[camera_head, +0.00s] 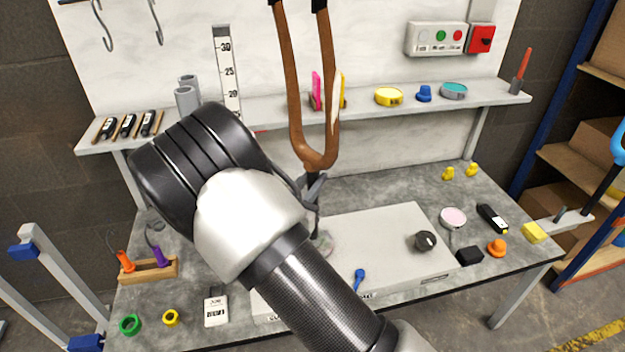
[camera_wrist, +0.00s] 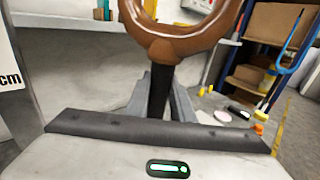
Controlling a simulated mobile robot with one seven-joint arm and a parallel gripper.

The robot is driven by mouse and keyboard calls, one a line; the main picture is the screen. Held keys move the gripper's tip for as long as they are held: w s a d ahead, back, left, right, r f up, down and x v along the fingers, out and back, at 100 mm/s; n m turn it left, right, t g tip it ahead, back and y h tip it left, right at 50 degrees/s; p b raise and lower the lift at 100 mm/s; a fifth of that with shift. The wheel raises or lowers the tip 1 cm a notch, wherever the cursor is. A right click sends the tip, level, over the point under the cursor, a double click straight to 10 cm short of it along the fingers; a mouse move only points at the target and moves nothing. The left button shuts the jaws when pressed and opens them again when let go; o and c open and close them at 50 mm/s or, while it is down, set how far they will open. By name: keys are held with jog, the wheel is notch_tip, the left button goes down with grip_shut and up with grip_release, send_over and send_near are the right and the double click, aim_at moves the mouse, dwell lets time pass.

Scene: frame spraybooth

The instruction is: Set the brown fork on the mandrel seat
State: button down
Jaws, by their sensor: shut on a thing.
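The brown fork (camera_head: 318,159) stands upright above the bench, its two legs pointing up and its black tips at the top edge of the head view. My gripper (camera_head: 314,186) is shut on the dark stem below the fork's crown. In the wrist view the brown crown (camera_wrist: 172,47) fills the top middle and the dark stem sits between the jaws (camera_wrist: 162,100). I cannot pick out the mandrel seat for certain. A round piece (camera_head: 323,243) on the light grey plate (camera_head: 385,230) is mostly hidden behind my arm.
A black knob (camera_head: 425,241) stands on the plate, with a blue key-like piece (camera_head: 359,278) near its front. A shelf (camera_head: 370,113) with yellow, blue and teal items runs behind the fork. A small wooden rack (camera_head: 148,270) sits at left. Small items crowd the bench's right side.

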jog(key=shift+f+b, duration=0.8)
jog(key=shift+f, duration=0.35)
jog(key=c, duration=1.5)
grip_release()
jog(key=shift+o, duration=0.2)
jog(key=shift+f, duration=0.1)
jog(key=p+v, duration=0.2)
jog(key=v, duration=1.5)
jog(key=shift+s, duration=0.2)
jog(key=shift+a, duration=0.15)
